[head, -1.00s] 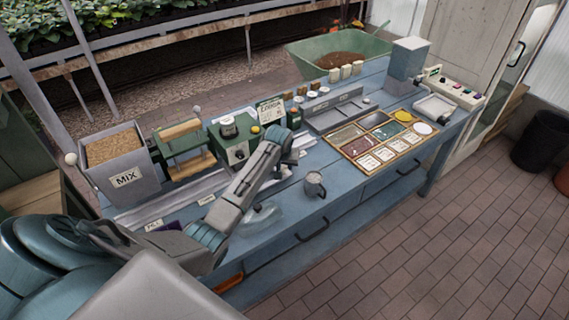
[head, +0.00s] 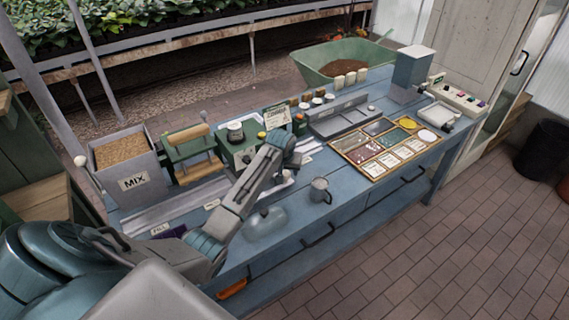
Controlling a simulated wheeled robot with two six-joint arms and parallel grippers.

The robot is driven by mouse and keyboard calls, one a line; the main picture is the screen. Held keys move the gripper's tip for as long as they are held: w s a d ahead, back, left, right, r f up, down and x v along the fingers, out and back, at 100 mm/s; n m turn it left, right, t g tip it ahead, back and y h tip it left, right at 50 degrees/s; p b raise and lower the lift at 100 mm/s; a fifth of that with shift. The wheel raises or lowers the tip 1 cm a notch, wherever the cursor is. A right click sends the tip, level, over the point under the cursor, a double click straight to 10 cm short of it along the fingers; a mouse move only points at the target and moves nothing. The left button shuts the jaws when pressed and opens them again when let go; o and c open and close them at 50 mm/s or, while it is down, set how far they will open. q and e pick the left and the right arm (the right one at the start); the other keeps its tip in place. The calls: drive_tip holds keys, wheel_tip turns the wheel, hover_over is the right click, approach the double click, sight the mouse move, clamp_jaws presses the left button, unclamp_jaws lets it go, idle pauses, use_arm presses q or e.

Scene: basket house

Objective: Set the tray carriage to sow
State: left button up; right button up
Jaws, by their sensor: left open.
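A pale metal rail (head: 165,212) runs along the blue bench, with small label plates beside it. One plate (head: 160,229) near its left end seems to read FILL; another plate (head: 212,204) is too small to read. I cannot clearly make out the tray carriage; my left arm covers part of the rail. My left gripper (head: 284,180) is open, low over the bench between the green machine and the metal mug; its fingertips are small and partly hidden. I cannot tell whether it touches anything. My right gripper is not in view.
A grey MIX bin (head: 133,183) and a green roller unit (head: 192,155) stand at the back left. A metal mug (head: 320,190) and a grey domed object (head: 265,222) are near the front edge. A framed board of samples (head: 337,146) lies to the right. The blue bench (head: 350,198) is clear beside the mug.

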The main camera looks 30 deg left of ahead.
use_arm(q)
drive_tip(key=b+v, duration=0.1)
drive_tip(key=v, duration=0.7)
drive_tip(key=shift+s+r+b, duration=0.2)
drive_tip(key=shift+b, duration=0.1)
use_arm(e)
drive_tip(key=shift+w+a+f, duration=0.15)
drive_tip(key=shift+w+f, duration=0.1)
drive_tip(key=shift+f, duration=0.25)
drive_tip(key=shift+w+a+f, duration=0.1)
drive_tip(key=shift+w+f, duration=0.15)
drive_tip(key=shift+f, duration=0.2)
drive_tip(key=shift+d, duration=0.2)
